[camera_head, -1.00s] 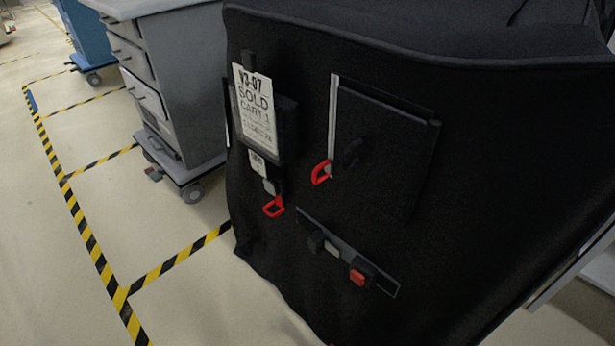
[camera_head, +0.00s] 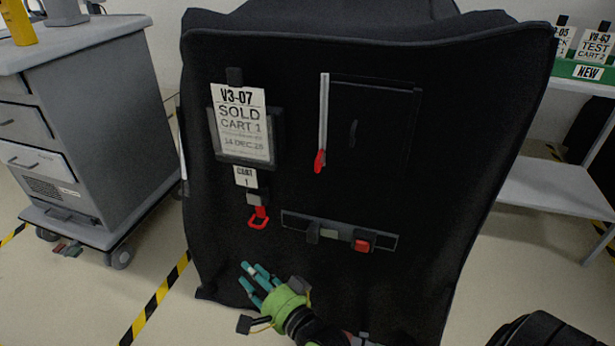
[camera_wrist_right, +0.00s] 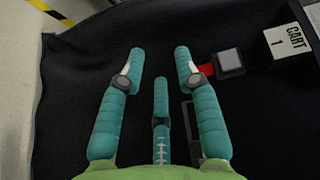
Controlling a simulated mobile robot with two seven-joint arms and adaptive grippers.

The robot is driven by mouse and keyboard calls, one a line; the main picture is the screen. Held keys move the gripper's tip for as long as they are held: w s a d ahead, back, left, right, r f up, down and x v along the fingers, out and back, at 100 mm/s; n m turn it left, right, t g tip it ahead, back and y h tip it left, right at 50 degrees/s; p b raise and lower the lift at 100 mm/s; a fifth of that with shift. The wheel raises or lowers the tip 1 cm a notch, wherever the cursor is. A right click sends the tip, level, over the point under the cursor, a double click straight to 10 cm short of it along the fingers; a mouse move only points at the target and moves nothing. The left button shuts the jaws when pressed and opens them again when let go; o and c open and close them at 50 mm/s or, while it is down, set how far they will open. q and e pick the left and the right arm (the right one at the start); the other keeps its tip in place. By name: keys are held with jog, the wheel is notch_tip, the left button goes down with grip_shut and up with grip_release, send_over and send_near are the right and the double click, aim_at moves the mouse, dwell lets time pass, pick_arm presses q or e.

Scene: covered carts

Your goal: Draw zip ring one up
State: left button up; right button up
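A cart under a black cover (camera_head: 330,285) fills the middle of the head view. A red ring-shaped pull (camera_head: 258,223) hangs below a small "CART 1" tag (camera_head: 245,177). Another red pull (camera_head: 320,162) hangs at the lower end of a pale zip strip (camera_head: 324,110) beside a closed flap; both pulls look low. My right gripper (camera_head: 252,277), with teal fingers and a green palm, is below the tagged ring, apart from it. In the wrist view its fingers (camera_wrist_right: 160,62) are spread and empty, with a red piece (camera_wrist_right: 206,70) to their right. My left gripper is not in view.
A "SOLD CART 1" card (camera_head: 241,122) is in a holder on the cover. A strip with a red buckle (camera_head: 362,245) lies below the flap. A grey drawer cart (camera_head: 100,130) stands left, and a shelf (camera_head: 560,188) stands right. Striped tape marks the floor.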

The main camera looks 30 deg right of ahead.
jog(key=w+d+r+m+t+h, duration=0.2)
jog(key=d+r+m+t+h, duration=0.25)
jog(key=r+m, duration=0.45)
jog(key=m+h, duration=1.5)
jog(key=m, duration=0.5)
send_near(316, 170)
jog(key=x, duration=0.4)
jog(key=shift+d+r+m+h, duration=0.1)
jog(key=shift+d+m+h, duration=0.05)
jog(key=shift+m+h, duration=0.25)
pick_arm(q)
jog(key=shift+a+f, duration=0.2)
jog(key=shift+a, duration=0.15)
pick_arm(e)
jog(key=shift+y, duration=0.25)
jog(key=shift+x, duration=3.2)
jog(key=shift+w, duration=0.1)
grip_shut()
